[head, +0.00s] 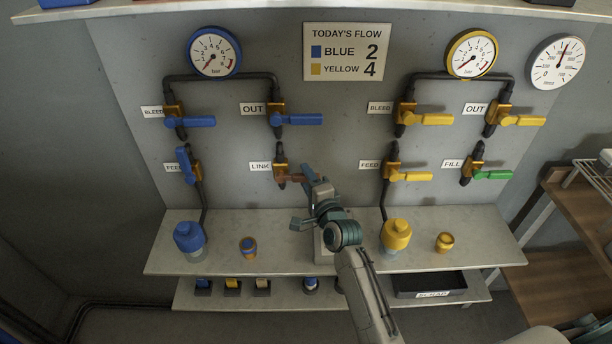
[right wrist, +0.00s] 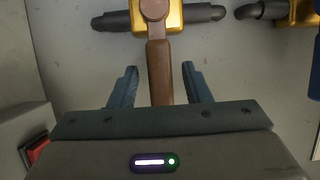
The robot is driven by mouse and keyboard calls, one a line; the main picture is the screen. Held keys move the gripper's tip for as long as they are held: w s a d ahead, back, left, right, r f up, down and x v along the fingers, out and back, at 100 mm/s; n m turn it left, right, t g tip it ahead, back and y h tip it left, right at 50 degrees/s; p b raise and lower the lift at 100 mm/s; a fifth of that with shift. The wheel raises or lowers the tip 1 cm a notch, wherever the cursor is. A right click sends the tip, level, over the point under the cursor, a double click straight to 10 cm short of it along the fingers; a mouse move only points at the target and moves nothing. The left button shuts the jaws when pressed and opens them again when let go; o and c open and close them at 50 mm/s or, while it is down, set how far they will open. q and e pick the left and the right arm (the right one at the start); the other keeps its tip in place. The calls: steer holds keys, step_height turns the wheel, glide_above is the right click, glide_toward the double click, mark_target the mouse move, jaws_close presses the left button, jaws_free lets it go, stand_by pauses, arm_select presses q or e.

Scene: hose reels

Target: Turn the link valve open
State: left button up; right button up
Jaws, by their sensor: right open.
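The link valve (head: 281,172) is on the grey wall panel, right of the LINK label (head: 260,166). Its red-brown handle (head: 291,178) points right, across its vertical pipe. In the right wrist view the gold valve body (right wrist: 174,14) is at the top and the handle (right wrist: 160,75) runs straight down from it. My right gripper (head: 311,182) is at the handle's free end. Its two blue fingers (right wrist: 157,88) are open, one on each side of the handle, with a gap showing on both sides. The handle's lower end is hidden behind the gripper body. My left gripper is not in view.
Blue-handled valves, including the blue feed valve (head: 187,165), are left and above. Yellow-handled valves (head: 408,176) and a green fill handle (head: 492,174) are right. A shelf (head: 270,262) below holds a blue cap (head: 188,236) and a yellow cap (head: 396,234).

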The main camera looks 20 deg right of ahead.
steer(key=shift+w, duration=0.45)
steer(key=shift+c, duration=0.2)
jaws_close()
steer(key=shift+r, duration=0.1)
